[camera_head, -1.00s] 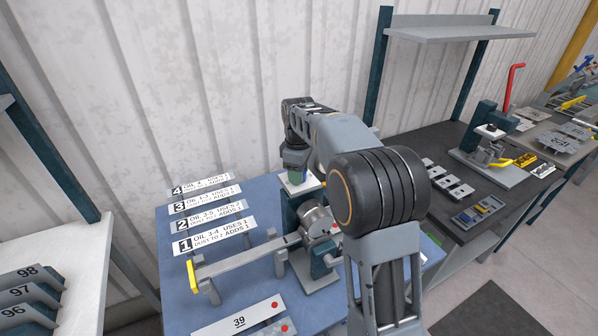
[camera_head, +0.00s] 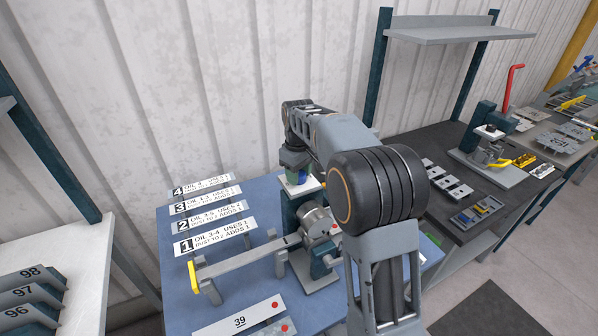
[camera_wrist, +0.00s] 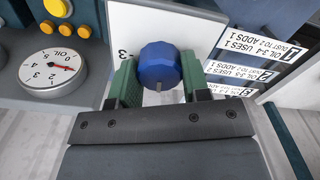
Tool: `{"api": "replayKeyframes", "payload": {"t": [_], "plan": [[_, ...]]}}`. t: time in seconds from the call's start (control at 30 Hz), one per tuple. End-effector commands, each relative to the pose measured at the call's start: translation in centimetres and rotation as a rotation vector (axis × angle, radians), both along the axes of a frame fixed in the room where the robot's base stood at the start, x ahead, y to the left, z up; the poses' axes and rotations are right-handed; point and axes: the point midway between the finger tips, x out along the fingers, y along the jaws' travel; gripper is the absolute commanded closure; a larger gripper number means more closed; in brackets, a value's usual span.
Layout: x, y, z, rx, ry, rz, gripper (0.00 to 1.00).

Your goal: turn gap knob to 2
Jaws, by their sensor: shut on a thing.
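The gap knob (camera_wrist: 160,63) is a blue faceted knob in front of a white plate (camera_wrist: 128,22) in the wrist view. A printed "3" shows on the plate at the knob's left. My gripper (camera_wrist: 160,82) has green fingers on both sides of the knob and is shut on it. A small grey pin shows below the knob, between the fingers. In the head view my gripper (camera_head: 297,176) points down onto the top of the machine's post, and the knob is mostly hidden there. Other scale marks are hidden.
An oil dial (camera_wrist: 52,70) with a red needle and several yellow buttons (camera_wrist: 57,8) are at the left in the wrist view. Numbered label strips (camera_head: 215,225) stand left of the machine. A long bar with a yellow end (camera_head: 193,277) reaches left over the blue table (camera_head: 180,315).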

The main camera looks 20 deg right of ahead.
Motion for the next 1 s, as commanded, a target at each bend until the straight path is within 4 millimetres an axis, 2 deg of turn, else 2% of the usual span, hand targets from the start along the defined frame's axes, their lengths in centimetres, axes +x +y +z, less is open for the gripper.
{"api": "replayKeyframes", "payload": {"t": [0.5,1.0], "plan": [[0.03,-0.09,0.11,-0.001,-0.001,-0.436,0.80],[0.05,-0.11,0.09,0.000,-0.002,-0.622,0.80]]}}
